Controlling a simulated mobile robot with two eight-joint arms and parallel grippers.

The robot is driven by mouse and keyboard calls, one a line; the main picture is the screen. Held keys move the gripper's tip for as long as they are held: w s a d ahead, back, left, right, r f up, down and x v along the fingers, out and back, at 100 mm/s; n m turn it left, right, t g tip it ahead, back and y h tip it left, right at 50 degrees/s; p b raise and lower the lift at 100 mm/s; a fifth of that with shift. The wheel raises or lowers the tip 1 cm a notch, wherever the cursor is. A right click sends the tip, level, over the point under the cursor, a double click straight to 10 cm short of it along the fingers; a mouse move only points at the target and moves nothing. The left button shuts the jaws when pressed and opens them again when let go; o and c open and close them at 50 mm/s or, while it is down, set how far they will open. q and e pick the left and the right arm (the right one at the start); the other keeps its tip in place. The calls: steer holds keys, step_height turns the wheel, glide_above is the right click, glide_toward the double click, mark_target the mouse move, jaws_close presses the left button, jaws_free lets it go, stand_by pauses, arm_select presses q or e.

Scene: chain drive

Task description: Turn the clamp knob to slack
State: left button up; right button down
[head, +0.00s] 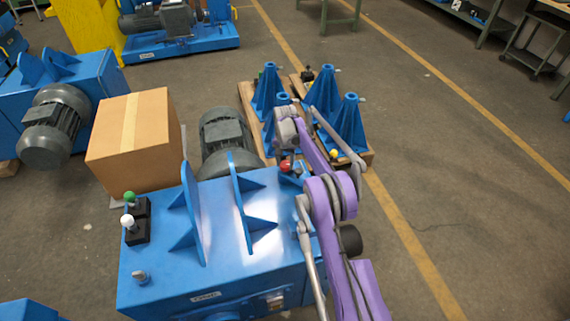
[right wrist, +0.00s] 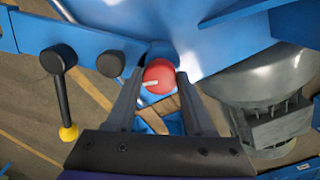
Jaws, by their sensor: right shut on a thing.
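The clamp knob (right wrist: 158,75) is red with a white pointer line. In the right wrist view it sits at the blue machine's edge, between the fingertips of my right gripper (right wrist: 158,84). The fingers are shut on it from both sides. In the head view the red knob (head: 286,166) shows at the back right of the blue machine (head: 215,255), with my right gripper (head: 290,158) over it. The white line points left and slightly down in the wrist view. My left gripper is not in view.
A black lever with a yellow tip (right wrist: 68,132) hangs left of the knob. A grey motor (right wrist: 265,100) is on the right.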

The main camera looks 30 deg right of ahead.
steer(key=n, duration=0.4)
steer(key=shift+n+b, duration=0.3)
steer(key=shift+n, duration=0.1)
steer(key=n, duration=0.5)
steer(key=shift+d+b, duration=0.1)
steer(key=shift+b, duration=0.2)
steer(key=n, duration=0.5)
steer(key=shift+n, duration=2.9)
steer(key=shift+c, duration=1.4)
jaws_free()
steer(key=shift+r, duration=0.1)
